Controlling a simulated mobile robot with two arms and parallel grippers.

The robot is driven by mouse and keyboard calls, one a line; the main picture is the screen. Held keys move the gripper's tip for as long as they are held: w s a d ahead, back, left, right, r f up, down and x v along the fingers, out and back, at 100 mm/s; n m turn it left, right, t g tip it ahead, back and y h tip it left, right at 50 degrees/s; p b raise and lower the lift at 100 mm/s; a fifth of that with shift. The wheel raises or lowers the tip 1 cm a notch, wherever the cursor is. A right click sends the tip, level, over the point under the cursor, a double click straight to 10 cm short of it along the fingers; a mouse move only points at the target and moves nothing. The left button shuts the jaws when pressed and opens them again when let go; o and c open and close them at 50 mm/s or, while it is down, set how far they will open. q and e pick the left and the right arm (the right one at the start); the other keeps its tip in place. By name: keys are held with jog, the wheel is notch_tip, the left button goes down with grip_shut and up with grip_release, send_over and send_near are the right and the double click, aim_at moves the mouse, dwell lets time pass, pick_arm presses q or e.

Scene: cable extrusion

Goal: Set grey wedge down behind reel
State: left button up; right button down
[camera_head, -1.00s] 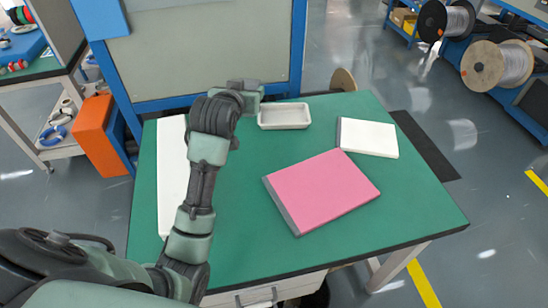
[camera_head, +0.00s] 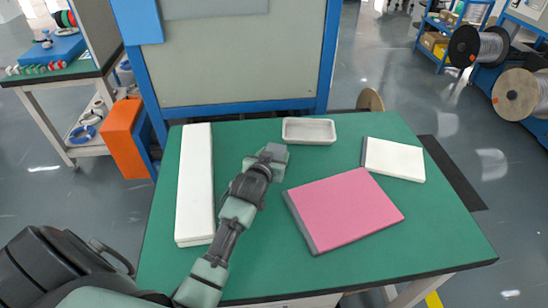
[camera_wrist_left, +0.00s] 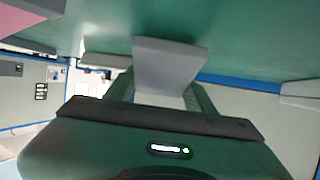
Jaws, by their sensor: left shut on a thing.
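My left gripper (camera_head: 268,158) is over the middle of the green table, left of the pink binder and in front of the white tray. In the left wrist view, the left gripper (camera_wrist_left: 162,92) is shut on the grey wedge (camera_wrist_left: 168,62), which sticks out beyond the fingers towards the green surface. I cannot tell whether the wedge touches the table. A tan reel-like disc (camera_head: 370,100) shows partly behind the table's back edge. Large cable reels (camera_head: 521,96) stand far right, off the table. My right gripper is not in view.
On the green table (camera_head: 330,270) lie a long white box (camera_head: 196,185) at left, a pink binder (camera_head: 345,210), a white binder (camera_head: 394,160) and an empty white tray (camera_head: 309,131). A blue-framed panel (camera_head: 235,65) rises behind. Table surface is bare between tray and pink binder.

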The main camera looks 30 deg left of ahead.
pick_arm(q)
jog(key=shift+f, duration=0.2)
jog(key=shift+f, duration=0.15)
jog(key=o, duration=1.6)
